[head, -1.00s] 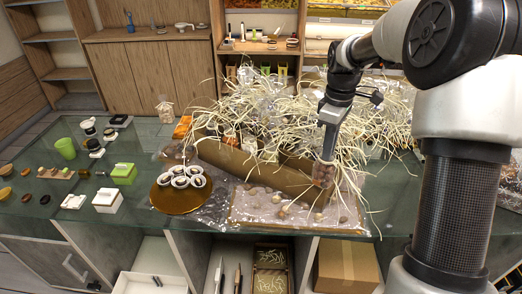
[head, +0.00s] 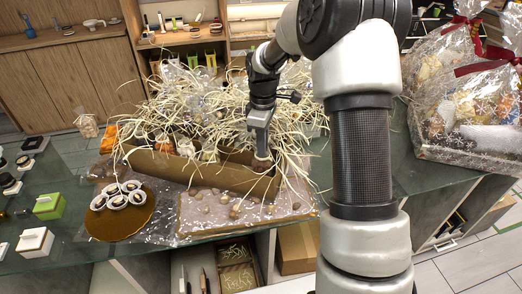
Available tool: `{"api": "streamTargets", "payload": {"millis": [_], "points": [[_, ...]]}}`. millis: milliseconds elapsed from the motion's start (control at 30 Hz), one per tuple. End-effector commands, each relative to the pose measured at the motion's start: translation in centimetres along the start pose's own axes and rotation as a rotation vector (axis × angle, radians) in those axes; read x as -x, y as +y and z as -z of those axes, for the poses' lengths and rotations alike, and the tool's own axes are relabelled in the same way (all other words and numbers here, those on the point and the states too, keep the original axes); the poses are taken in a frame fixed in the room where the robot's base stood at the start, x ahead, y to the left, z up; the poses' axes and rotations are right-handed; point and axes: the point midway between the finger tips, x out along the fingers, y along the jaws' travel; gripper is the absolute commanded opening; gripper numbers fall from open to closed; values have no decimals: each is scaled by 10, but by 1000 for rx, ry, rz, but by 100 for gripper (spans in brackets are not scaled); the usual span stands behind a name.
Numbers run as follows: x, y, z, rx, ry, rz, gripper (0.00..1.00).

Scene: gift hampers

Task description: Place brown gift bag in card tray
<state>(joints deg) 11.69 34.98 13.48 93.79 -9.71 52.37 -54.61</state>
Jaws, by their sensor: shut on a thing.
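The card tray (head: 205,174) is a long brown cardboard box on the glass counter, filled with pale shredded straw that spills over its rim. My gripper (head: 261,152) points down over the tray's right end. It is shut on a small brown thing, which looks like the brown gift bag (head: 262,164). Straw and the gripper hide much of the bag. I cannot tell whether it touches the tray floor or the straw.
A round gold board (head: 120,228) with several white cups stands left of the tray. Loose nuts lie on a flat sheet (head: 215,224) in front. Wrapped hampers (head: 470,105) stand at the right. A green box (head: 49,206) and a white box (head: 35,241) are at the left.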

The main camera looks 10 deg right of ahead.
Motion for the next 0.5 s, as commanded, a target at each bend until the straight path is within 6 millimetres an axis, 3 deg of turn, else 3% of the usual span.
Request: {"api": "streamTargets", "payload": {"millis": [100,467,500], "points": [[-17,0,0,0,-1,2,0],[-22,0,0,0,0,0,0],[-23,0,0,0,0,0,12]]}}
